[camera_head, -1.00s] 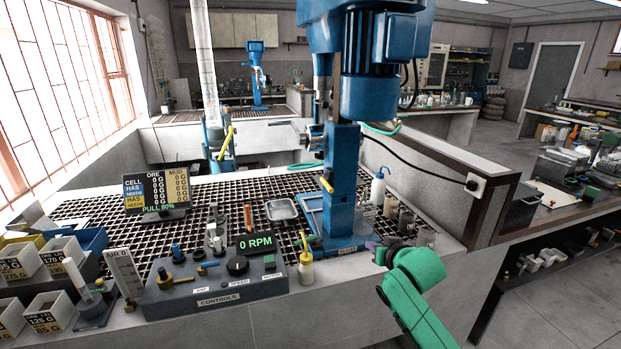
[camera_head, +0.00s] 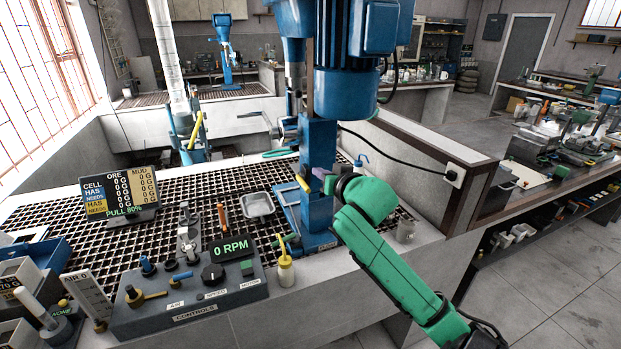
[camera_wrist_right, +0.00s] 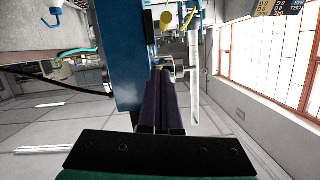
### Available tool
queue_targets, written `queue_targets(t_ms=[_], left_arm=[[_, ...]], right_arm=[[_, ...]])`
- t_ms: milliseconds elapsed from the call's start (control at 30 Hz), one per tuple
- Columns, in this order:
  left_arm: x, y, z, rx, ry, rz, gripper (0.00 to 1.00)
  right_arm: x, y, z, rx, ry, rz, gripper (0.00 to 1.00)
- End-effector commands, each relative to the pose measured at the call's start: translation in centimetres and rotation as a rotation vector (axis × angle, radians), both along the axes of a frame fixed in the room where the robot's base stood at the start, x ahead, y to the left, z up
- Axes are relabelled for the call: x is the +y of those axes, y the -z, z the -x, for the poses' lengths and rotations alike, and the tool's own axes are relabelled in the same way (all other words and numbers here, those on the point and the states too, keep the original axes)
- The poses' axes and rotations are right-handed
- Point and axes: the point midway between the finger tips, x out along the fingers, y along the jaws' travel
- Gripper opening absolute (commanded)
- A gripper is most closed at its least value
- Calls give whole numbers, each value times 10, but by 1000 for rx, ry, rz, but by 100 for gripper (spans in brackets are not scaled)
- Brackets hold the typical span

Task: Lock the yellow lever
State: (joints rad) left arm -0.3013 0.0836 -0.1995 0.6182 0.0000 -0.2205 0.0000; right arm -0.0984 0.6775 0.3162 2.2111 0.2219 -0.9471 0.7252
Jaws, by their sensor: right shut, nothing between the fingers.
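The short yellow lever (camera_head: 303,183) sits on the left side of the blue machine column (camera_head: 320,150), tilted. Its rounded yellow end (camera_wrist_right: 167,20) shows near the top of the right wrist view, beyond my fingers. My right gripper (camera_head: 321,173) is shut and empty, in front of the column just right of the lever. In the right wrist view the dark fingers (camera_wrist_right: 162,74) are together beside the blue column (camera_wrist_right: 130,60). I cannot tell whether they touch the column. My left gripper is not in view.
Another yellow handle (camera_head: 196,130) is farther back left. A metal cup (camera_head: 405,231) stands near the bench's right edge.

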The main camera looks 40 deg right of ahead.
Motion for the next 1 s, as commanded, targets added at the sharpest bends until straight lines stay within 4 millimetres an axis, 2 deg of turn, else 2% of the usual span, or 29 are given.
queue_targets(t_ms=[33, 200, 300, 433, 833, 1000], left_arm=[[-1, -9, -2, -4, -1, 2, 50], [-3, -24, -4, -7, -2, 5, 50], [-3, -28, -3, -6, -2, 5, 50], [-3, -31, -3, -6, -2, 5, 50], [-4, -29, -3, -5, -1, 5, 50], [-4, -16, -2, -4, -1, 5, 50]], right_arm=[[-4, -3, -11, 0, 1, -1, 0], [-13, 8, -44, 1, 2, 0, 0], [-7, 31, -42, 5, -1, -3, 0], [-5, 45, -43, 2, 0, -2, 0], [-4, 51, -43, -3, -1, 2, 0], [-4, 57, -43, -41, 1, 12, 0]])
